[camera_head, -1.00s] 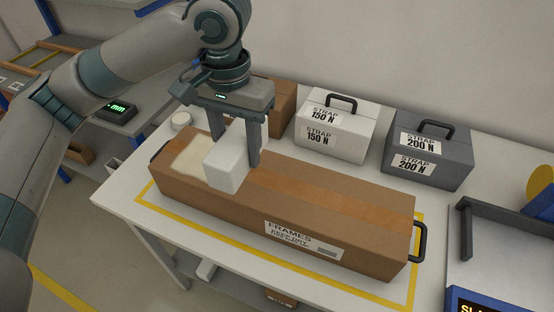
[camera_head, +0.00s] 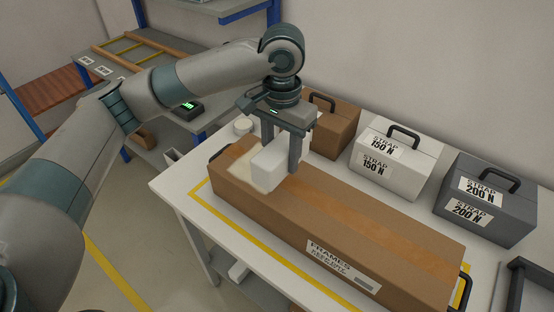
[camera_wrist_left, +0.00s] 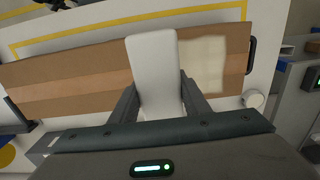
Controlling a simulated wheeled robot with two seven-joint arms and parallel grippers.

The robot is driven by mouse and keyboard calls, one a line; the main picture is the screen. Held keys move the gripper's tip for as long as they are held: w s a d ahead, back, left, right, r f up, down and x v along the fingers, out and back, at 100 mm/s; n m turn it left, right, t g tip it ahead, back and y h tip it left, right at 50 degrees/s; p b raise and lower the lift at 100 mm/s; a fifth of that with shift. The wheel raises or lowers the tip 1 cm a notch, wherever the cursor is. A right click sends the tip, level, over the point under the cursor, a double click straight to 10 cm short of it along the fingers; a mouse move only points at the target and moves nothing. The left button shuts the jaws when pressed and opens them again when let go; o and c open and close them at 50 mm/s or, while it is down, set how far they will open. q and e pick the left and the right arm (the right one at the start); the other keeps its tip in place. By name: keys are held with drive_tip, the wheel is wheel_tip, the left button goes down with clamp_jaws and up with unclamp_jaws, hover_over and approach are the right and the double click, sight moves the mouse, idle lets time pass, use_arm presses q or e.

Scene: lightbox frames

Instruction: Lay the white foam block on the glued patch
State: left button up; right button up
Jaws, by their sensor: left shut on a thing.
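The white foam block (camera_head: 267,170) is held by my left gripper (camera_head: 279,158) over the long brown box (camera_head: 340,215). My left gripper's fingers are shut on the block from either side. The glued patch (camera_head: 241,172) is a pale cream area near the box's left end. In the head view the block covers its right part. I cannot tell whether the block touches the box top.
A white case (camera_head: 395,165) and a grey case (camera_head: 483,208), both with handles, stand behind the long box. A smaller brown box (camera_head: 336,135) is behind my gripper. A round white container (camera_head: 243,126) stands at the back left. Yellow tape (camera_head: 240,231) surrounds the long box.

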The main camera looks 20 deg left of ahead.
use_arm(q)
drive_tip(key=w+a+f, duration=0.2)
drive_tip(key=w, duration=0.1)
drive_tip(key=shift+a+f, duration=0.1)
drive_tip(key=shift+p, duration=0.3)
drive_tip(key=shift+s+f+p, duration=0.1)
drive_tip(key=shift+f+p, duration=0.2)
drive_tip(key=shift+f, duration=0.35)
drive_tip(key=shift+f+p, duration=0.35)
drive_tip(key=shift+f, duration=1)
drive_tip(key=o, duration=1)
drive_tip(key=shift+f, duration=0.1)
